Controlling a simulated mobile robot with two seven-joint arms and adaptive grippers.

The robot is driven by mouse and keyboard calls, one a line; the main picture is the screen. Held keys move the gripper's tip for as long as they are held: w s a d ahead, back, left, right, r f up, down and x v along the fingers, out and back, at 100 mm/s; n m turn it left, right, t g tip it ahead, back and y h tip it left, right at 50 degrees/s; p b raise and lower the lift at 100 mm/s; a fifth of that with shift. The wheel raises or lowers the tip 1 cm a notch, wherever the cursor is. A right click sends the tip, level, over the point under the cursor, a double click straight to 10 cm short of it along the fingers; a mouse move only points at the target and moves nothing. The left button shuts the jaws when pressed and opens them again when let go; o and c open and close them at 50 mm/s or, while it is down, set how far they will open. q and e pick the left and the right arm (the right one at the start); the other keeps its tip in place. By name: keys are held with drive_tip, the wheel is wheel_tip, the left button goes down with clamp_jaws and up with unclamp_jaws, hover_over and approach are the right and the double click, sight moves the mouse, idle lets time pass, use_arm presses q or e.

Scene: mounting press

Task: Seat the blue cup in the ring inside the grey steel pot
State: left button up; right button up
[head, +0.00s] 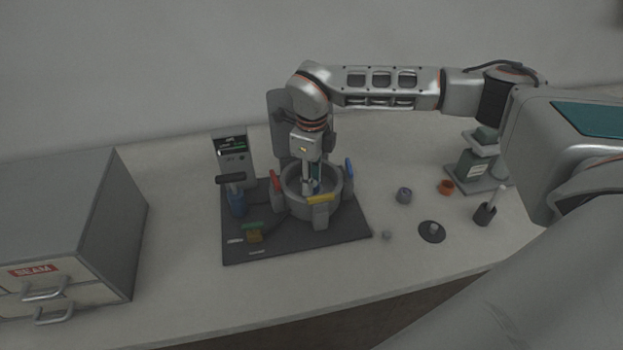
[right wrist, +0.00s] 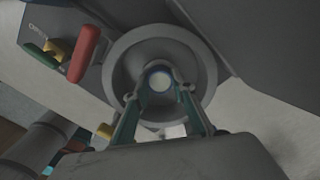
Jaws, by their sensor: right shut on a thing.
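The grey steel pot (head: 296,205) stands on the dark base plate of the press, open at the top, with coloured handles around it. Its round rim also shows in the right wrist view (right wrist: 207,75). My right gripper (head: 311,186) points straight down into the pot. In the right wrist view its two fingers (right wrist: 162,88) are shut on the blue cup (right wrist: 160,78), which shows as a small round with a blue edge and pale middle, near the pot's centre. The ring inside is not clear, so I cannot tell whether the cup sits in it. My left gripper is out of view.
Red (head: 275,180), blue (head: 349,167) and yellow (head: 321,198) handles surround the pot. A display unit (head: 233,150) stands behind left. A drawer cabinet (head: 125,215) is at left.

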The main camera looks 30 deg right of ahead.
drive_tip(key=o, duration=1.4)
drive_tip(key=shift+r, duration=0.1)
drive_tip(key=shift+r+p, duration=0.6)
drive_tip(key=shift+r, duration=2.8)
